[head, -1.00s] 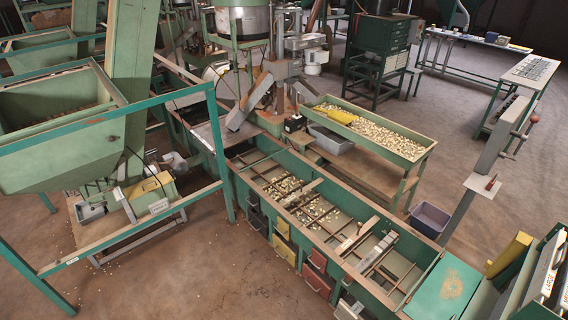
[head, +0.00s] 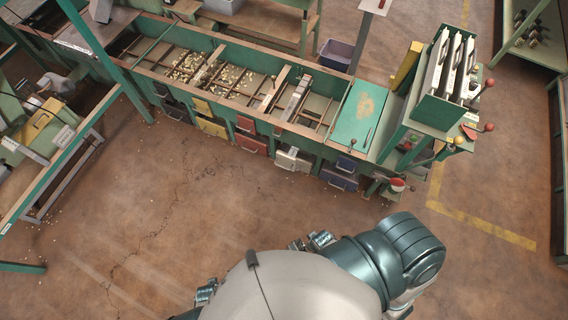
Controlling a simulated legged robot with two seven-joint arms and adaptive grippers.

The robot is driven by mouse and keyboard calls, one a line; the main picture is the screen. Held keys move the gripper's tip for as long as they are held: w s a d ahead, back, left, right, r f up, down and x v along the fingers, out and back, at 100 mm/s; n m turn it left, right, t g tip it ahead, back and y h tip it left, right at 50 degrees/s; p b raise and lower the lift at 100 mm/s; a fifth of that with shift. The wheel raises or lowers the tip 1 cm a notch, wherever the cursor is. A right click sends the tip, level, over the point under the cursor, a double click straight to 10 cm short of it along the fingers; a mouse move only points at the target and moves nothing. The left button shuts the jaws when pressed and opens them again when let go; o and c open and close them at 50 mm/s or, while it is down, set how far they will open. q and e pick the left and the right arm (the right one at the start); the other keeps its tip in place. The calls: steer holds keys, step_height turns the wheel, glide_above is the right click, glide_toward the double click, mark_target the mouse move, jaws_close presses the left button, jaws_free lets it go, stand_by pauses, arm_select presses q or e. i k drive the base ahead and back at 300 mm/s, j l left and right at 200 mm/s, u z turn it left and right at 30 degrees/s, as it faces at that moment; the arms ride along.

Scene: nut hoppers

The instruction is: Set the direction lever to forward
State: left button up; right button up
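I cannot tell for certain which control is the direction lever. Several ball-knobbed levers stand at the right end of the long green machine (head: 190,110). One red knob (head: 490,82) sticks out beside the white panels, and another red knob (head: 489,127) is lower right. A yellowish knob (head: 458,140) is just left of that one. A lever with a dark knob (head: 353,142) stands at the green cover (head: 345,118). A red and white knob (head: 397,185) is low at the machine's end. No direction marking is readable. Neither gripper shows clearly; my body and shoulder fill the bottom centre.
Open floor lies in front of the machine, with a yellow line (head: 480,226) at right. Drawers (head: 250,144) line the machine's front. A green frame (head: 75,165) stands at left, and a shelf rack (head: 540,40) at the upper right. A purple bin (head: 336,54) sits behind.

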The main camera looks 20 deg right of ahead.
mark_target(489, 83)
steer(key=z, duration=2.35)
steer(key=i+j, duration=0.45)
steer(key=j, duration=0.1)
